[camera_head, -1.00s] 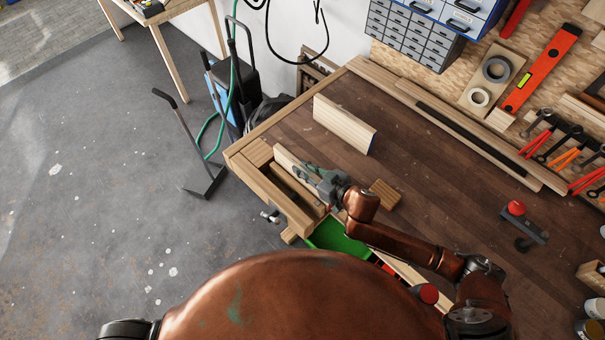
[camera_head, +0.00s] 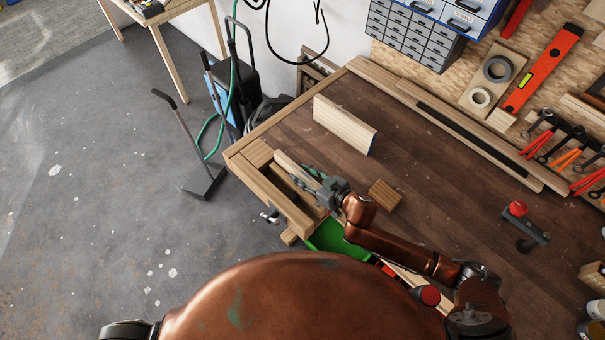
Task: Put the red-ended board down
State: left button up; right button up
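A pale board (camera_head: 287,161) stands on edge at the front left corner of the bench, beside the wooden vise jaw (camera_head: 270,196). My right gripper (camera_head: 309,175) is over this board's near part, its fingers spread apart, and covers much of it. The board's near end is hidden, so I see no red on it now. Another pale board (camera_head: 342,125) stands on edge farther back, with a blue end. My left gripper is out of view.
A small wood block (camera_head: 384,195) lies right of my gripper. A green bin (camera_head: 335,238) sits below the bench's front edge. A red-buttoned device (camera_head: 522,225) stands at the right. The middle of the workbench (camera_head: 440,185) is clear.

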jog(key=shift+r, duration=0.15)
jog(key=p+v, duration=0.1)
jog(key=v, duration=1.1)
dwell(1.1)
